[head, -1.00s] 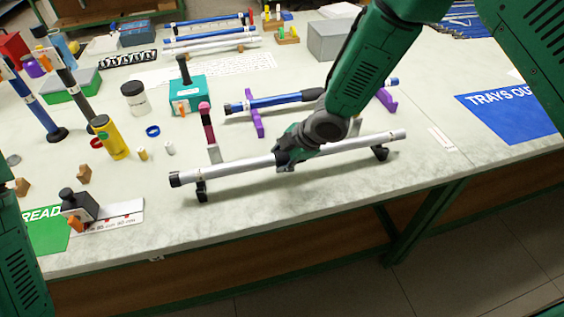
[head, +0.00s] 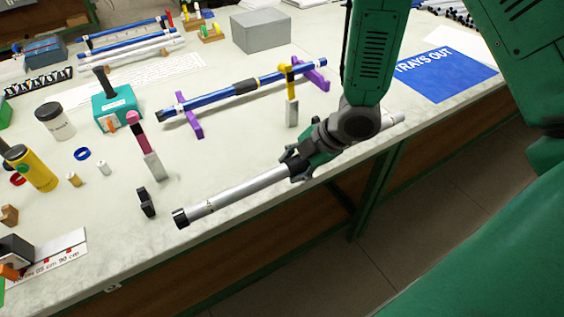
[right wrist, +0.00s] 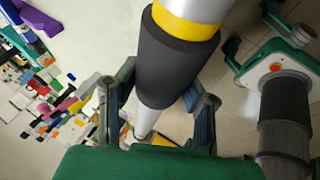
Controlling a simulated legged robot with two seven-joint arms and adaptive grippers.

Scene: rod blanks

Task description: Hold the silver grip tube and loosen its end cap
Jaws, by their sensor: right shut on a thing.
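The tube is held tilted above the bench's front edge, left end lower in the picture. In the right wrist view, a black sleeve (right wrist: 172,62) with a yellow band (right wrist: 187,22) lies between the fingers.
A black support (head: 146,202) stands empty left of the tube. Behind are a blue rod (head: 205,101) on purple supports (head: 188,115), a pink-topped post (head: 148,155) and a yellow-topped post (head: 291,113). The blue TRAYS OUT sheet (head: 445,80) lies at the right.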

